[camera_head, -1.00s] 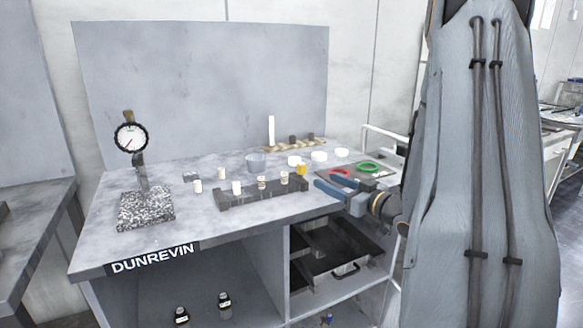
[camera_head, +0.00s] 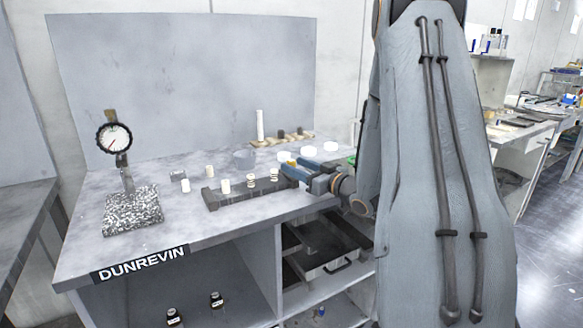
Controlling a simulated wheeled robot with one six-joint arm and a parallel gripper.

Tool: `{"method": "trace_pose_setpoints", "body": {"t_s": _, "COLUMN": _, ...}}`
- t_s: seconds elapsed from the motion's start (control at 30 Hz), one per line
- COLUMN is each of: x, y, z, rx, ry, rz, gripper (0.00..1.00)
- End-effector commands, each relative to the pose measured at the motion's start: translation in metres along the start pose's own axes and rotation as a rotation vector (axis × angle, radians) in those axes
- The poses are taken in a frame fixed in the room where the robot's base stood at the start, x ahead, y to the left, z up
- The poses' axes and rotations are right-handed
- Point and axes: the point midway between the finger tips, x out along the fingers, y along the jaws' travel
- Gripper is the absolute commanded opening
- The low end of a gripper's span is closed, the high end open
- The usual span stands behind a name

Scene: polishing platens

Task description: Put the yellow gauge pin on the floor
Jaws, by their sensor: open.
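My gripper (camera_head: 291,166) is open, with blue fingers reaching in from the right. Its fingertips are right at the pin and hide its lower part. I cannot tell whether the pin stands between the fingers or just behind them. The grey floor (camera_head: 530,205) shows on the right, beyond my arm.
The dark block (camera_head: 228,198) holds several pale pins. A dial gauge (camera_head: 114,138) on a speckled base stands at left. White cups (camera_head: 308,151) and a wooden rack (camera_head: 270,142) are behind. Open shelves with bottles (camera_head: 216,300) lie below the bench top.

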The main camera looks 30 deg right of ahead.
Motion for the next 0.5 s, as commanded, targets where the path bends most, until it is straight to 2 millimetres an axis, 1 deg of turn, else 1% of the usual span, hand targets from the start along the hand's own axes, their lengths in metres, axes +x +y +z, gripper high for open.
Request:
{"method": "trace_pose_setpoints", "body": {"t_s": 0.13, "x": -0.0006, "y": 0.0006, "z": 0.0002, "rx": 0.000, "ry": 0.000, "rz": 0.002, "gripper": 0.45}}
{"method": "trace_pose_setpoints", "body": {"t_s": 0.4, "x": -0.0008, "y": 0.0005, "z": 0.0001, "rx": 0.000, "ry": 0.000, "rz": 0.001, "gripper": 0.00}}
{"method": "trace_pose_setpoints", "body": {"t_s": 0.5, "x": -0.0008, "y": 0.0005, "z": -0.0001, "rx": 0.000, "ry": 0.000, "rz": 0.001, "gripper": 0.00}}
